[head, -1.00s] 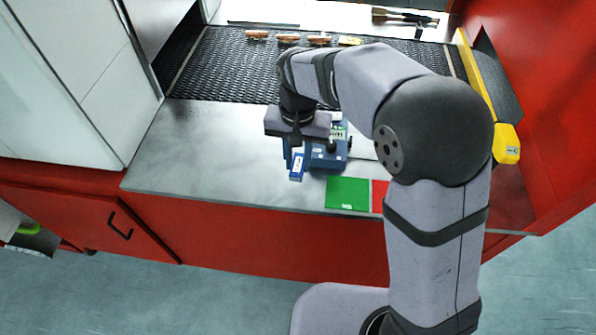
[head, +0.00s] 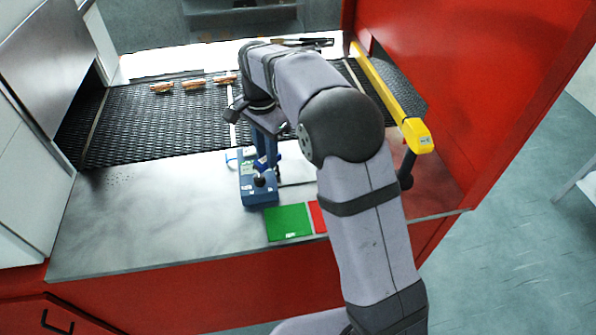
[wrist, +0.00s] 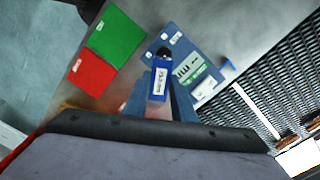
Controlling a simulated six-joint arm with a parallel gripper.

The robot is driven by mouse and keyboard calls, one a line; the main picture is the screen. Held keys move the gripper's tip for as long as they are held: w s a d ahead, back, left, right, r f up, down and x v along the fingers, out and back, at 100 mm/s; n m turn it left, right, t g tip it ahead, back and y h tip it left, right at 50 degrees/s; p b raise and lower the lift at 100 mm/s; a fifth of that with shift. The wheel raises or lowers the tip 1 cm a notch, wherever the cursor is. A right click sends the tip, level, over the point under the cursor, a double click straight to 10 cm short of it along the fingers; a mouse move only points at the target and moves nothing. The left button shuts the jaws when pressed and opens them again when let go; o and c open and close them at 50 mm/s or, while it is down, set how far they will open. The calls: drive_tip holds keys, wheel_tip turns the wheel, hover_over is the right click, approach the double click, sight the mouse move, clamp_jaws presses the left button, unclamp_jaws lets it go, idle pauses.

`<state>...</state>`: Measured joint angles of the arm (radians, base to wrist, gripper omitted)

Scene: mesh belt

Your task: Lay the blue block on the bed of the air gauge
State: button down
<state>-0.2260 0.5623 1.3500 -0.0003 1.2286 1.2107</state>
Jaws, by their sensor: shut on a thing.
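The blue block (wrist: 159,84) with a white label is held between the two fingers of my gripper (wrist: 160,97) in the wrist view. In the head view my gripper (head: 265,150) points down over the back part of the air gauge, and the block (head: 262,163) shows partly at its tips. The air gauge (head: 259,195) is a blue unit with a dark knob, standing on the steel counter. In the wrist view the gauge (wrist: 180,45) lies just beyond the block. The block hides part of it, and I cannot tell whether they touch.
A green plate (head: 289,222) and a red plate (head: 318,217) lie on the counter (head: 150,215) in front of the gauge. Behind is the black mesh belt (head: 150,125) with several copper-coloured pieces (head: 192,84). A yellow bar (head: 385,90) stands at right. The counter's left part is clear.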

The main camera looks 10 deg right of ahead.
sight(299, 171)
drive_tip(key=w+d+m, duration=0.5)
drive_tip(key=d+m, duration=0.2)
drive_tip(key=d, duration=0.2)
drive_tip(key=shift+s+f+p, duration=0.15)
drive_tip(key=shift+f+p, duration=1.3)
drive_tip(key=shift+f, duration=3.5)
drive_tip(key=shift+f, duration=0.15)
drive_tip(key=c, duration=1.5)
unclamp_jaws()
drive_tip(key=shift+s, duration=0.1)
wheel_tip(299, 171, up, 12)
drive_tip(key=b, duration=0.2)
drive_tip(key=shift+r+b, duration=0.2)
drive_tip(key=shift+b, duration=0.2)
